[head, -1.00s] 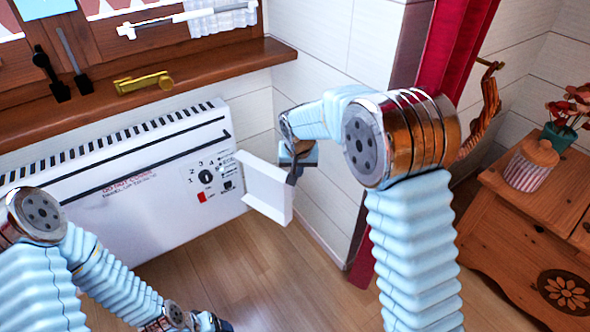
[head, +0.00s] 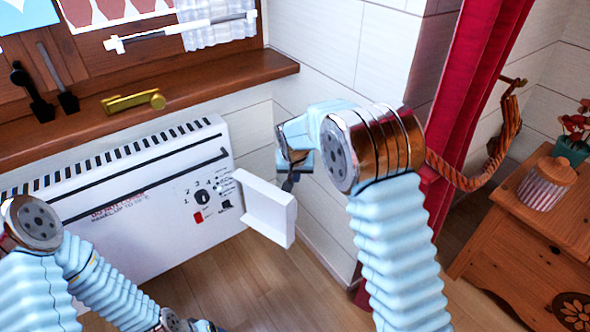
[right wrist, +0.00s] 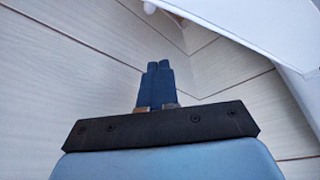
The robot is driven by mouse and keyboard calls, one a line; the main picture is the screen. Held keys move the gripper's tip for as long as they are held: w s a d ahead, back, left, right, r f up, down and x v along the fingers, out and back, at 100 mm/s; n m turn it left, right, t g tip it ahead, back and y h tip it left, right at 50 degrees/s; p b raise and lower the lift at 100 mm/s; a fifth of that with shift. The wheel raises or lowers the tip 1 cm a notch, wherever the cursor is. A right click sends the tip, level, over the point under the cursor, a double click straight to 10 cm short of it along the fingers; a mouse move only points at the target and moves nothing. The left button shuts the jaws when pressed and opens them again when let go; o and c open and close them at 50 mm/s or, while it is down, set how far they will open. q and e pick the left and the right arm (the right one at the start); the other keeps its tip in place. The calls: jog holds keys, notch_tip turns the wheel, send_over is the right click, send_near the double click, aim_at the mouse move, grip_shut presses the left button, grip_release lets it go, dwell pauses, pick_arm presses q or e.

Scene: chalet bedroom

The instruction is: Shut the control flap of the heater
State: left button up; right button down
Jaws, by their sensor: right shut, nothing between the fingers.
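The white heater (head: 140,225) hangs on the wall under the window sill. Its control flap (head: 267,212) is open and sticks out from the heater's right end. The control panel (head: 205,198), with a dial and a red switch, is uncovered. My right gripper (head: 288,186) is shut and empty, at the upper outer edge of the flap, on the side away from the panel. Whether it touches the flap I cannot tell. In the right wrist view its closed dark fingers (right wrist: 158,82) point to the wall, with a white panel, likely the flap, at upper right.
The wooden sill (head: 200,88) with a brass fitting (head: 133,102) runs above the heater. A wooden cabinet (head: 530,215) with a striped jar (head: 547,185) is at far right. Floor before the flap is clear.

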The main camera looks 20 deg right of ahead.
aim_at(272, 201)
jog(key=shift+s+a+f, duration=0.2)
jog(key=shift+s+f, duration=0.5)
jog(key=shift+f, duration=0.25)
jog(key=shift+s+a+f, duration=0.2)
jog(key=shift+s+f, duration=0.45)
jog(key=shift+f, duration=0.3)
